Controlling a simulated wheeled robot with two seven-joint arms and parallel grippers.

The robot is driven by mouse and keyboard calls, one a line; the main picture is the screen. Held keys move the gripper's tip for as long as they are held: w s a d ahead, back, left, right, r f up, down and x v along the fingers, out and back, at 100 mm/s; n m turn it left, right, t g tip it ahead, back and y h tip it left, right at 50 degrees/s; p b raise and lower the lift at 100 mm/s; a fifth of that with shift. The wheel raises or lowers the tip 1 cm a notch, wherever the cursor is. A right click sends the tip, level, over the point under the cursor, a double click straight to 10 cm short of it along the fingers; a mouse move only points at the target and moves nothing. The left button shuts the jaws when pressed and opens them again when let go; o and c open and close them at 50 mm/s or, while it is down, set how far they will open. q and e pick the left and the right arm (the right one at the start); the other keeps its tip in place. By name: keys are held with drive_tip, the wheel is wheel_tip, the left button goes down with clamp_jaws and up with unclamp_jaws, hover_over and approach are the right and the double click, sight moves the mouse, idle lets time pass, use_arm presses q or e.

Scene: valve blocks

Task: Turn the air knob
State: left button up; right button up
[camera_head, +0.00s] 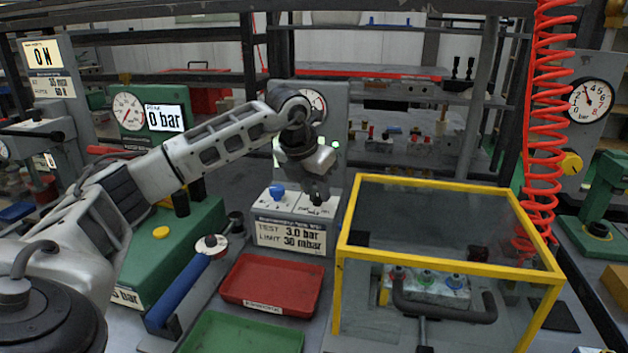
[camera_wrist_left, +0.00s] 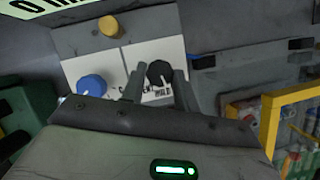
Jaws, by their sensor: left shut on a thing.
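A grey control box with white plates (camera_head: 298,206) stands in the middle of the head view. A blue knob (camera_head: 276,192) sits on its left plate; it also shows in the left wrist view (camera_wrist_left: 92,85). A black knob (camera_wrist_left: 159,72) sits on the right plate in the left wrist view. My left gripper (camera_head: 317,197) reaches down over the right plate. In the left wrist view its two fingers (camera_wrist_left: 158,85) are on either side of the black knob, shut on it. A yellow knob (camera_wrist_left: 109,26) is beyond the plates. My right gripper is not in view.
A yellow-framed clear guard (camera_head: 450,260) covers a valve block (camera_head: 428,285) to the right. A red tray (camera_head: 271,284) and a green tray (camera_head: 243,335) lie in front of the box. A coiled red hose (camera_head: 546,130) hangs at the right.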

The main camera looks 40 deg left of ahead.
use_arm(q)
drive_tip(key=n, duration=0.2)
drive_tip(key=n+y+p, duration=0.1)
drive_tip(key=n, duration=0.1)
drive_tip(key=n+y, duration=0.1)
drive_tip(key=shift+w+d+n+g, duration=0.1)
drive_tip(key=shift+d+n+g, duration=0.15)
drive_tip(key=shift+n+g, duration=0.15)
idle(0.4)
drive_tip(key=o, duration=1)
drive_tip(key=shift+r, duration=0.1)
drive_tip(key=p+v, duration=0.2)
drive_tip(key=v, duration=1.3)
drive_tip(key=shift+d+r, duration=0.25)
drive_tip(key=shift+r, duration=0.1)
